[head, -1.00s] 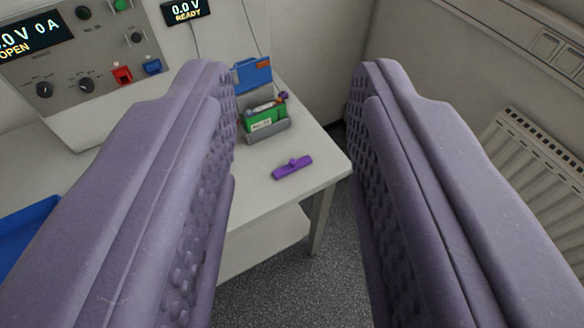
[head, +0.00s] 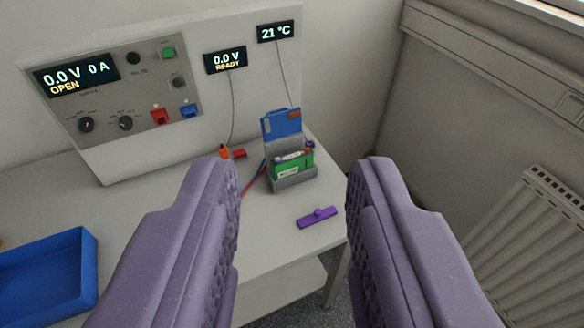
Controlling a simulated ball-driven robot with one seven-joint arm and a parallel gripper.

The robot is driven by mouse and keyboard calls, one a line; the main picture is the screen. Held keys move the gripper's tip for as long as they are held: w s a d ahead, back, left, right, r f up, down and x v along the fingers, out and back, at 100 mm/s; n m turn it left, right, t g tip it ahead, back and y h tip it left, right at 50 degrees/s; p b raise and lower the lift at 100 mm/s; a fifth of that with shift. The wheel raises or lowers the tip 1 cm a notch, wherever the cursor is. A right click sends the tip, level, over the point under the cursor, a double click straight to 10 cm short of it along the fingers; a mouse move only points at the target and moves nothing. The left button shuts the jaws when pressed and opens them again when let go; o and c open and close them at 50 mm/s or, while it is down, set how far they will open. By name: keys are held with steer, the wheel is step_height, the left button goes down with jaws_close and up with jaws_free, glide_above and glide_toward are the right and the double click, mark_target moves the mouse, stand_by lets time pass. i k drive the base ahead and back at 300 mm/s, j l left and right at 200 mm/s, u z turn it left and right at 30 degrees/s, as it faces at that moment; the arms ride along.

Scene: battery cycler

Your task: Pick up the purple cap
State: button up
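The purple cap (head: 318,217) is a flat bar with a small raised knob in its middle. It lies on the white table near its right front corner, in front of the grey holder. My gripper (head: 292,172) is open, with its two lilac padded fingers wide apart. Nothing is held between them. In the picture the cap shows between the fingers, but it lies farther off, on the tabletop, apart from them.
A grey holder (head: 294,183) with a green battery pack (head: 289,167) and a blue piece stands behind the cap. The cycler panel (head: 125,90) is at the back left. A blue tray (head: 48,275) sits at left. A radiator (head: 520,235) is at right.

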mark_target(319, 215)
steer(key=i+u, duration=0.1)
steer(key=i, duration=0.6)
steer(key=i+l+u, duration=0.1)
steer(key=i, duration=0.55)
